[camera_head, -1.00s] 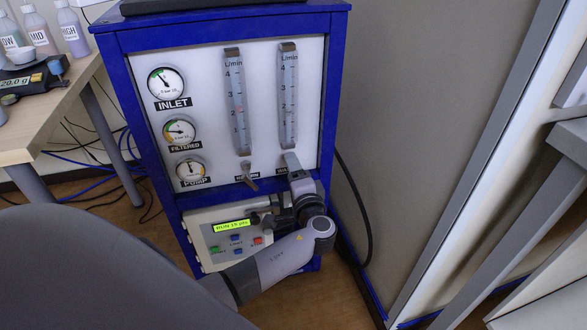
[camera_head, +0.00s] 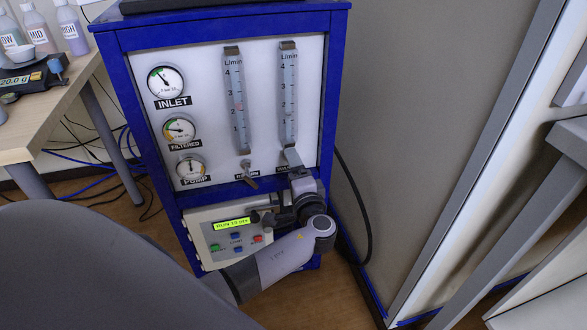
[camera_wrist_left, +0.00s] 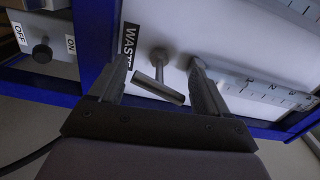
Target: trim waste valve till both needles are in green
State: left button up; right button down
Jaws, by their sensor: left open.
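The needles are too small to place surely against green. My left gripper (camera_head: 291,160) is at the panel's lower right, below the right flow tube; its arm hides the waste valve there. In the left wrist view, the waste valve handle (camera_wrist_left: 158,87) is a grey cross-bar on a stem beside the WASTE label (camera_wrist_left: 128,42). The open left gripper (camera_wrist_left: 160,65) straddles the stem, fingers apart from it.
Two flow tubes, left (camera_head: 237,100) and right (camera_head: 288,95), stand above the valves. A second valve (camera_head: 248,175) is left of my gripper. A control box (camera_head: 215,240) with a lit display sits below. A bench (camera_head: 60,110) is left; a grey wall is right.

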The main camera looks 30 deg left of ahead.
pick_arm(q)
jog(key=p+v, duration=0.1)
jog(key=v, duration=0.5)
jog(key=shift+s+d, duration=0.25)
jog(key=shift+d, duration=0.05)
pick_arm(e)
jog(key=shift+s+d+r+h, duration=0.1)
jog(key=shift+s+d+h, duration=0.15)
jog(key=shift+d+h, duration=0.25)
jog(key=shift+d, duration=0.1)
